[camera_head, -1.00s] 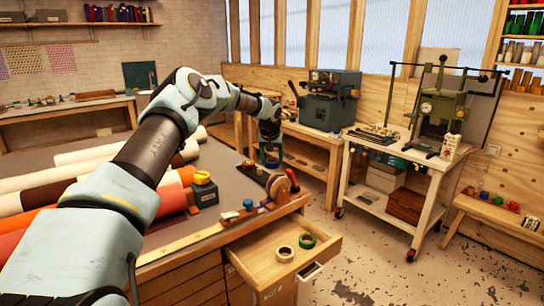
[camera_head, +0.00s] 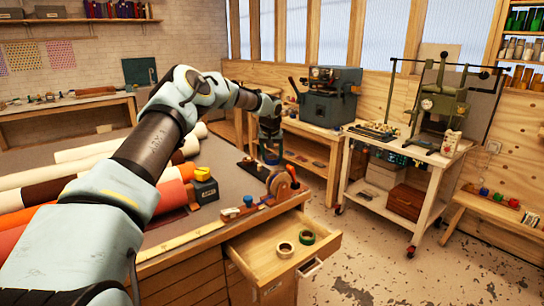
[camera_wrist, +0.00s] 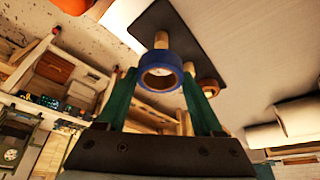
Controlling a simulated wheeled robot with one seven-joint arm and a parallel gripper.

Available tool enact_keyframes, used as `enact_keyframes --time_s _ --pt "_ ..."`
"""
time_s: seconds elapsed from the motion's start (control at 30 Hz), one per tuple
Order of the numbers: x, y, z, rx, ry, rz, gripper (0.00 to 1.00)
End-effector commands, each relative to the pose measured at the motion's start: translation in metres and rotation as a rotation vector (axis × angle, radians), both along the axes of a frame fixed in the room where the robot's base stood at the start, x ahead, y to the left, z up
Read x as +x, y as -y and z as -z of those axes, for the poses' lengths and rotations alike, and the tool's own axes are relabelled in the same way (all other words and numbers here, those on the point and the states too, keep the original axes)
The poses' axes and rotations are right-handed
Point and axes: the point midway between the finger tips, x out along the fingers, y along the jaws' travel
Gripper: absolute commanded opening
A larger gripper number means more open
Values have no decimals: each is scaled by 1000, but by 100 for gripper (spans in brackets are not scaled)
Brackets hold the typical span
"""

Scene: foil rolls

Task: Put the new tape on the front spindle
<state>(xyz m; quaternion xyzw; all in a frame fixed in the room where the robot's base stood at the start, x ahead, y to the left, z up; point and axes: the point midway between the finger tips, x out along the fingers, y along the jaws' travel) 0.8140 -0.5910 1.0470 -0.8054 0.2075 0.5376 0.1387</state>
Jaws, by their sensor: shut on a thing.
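My gripper (camera_wrist: 160,85) is shut on a blue tape roll (camera_wrist: 158,72), held between its green fingers. In the head view my gripper (camera_head: 270,146) and the blue tape roll (camera_head: 272,157) are low over a dark base plate (camera_head: 250,168) on the workbench. In the wrist view the dark base plate (camera_wrist: 190,35) carries a light wooden spindle (camera_wrist: 161,40) right behind the roll's rim. I cannot tell whether the roll is around that spindle or just in front of it. A brown-orange roll (camera_wrist: 211,86) sits at the other spindle, partly hidden by a finger.
A cream tape roll (camera_head: 284,249) and a green tape roll (camera_head: 307,237) lie in the open drawer (camera_head: 262,263). A tape dispenser (camera_head: 281,184) stands at the bench corner. A dark box with a yellow top (camera_head: 204,187) and long material rolls lie to the left.

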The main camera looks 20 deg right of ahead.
Motion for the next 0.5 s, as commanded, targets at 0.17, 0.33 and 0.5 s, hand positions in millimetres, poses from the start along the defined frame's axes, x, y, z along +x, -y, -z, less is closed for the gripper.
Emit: enact_keyframes --time_s 0.17,0.33,0.5 --pt "0 0 6 1 -2 0 14" --pt "0 0 13 0 -2 0 14" --pt "0 0 19 1 -1 1 14"
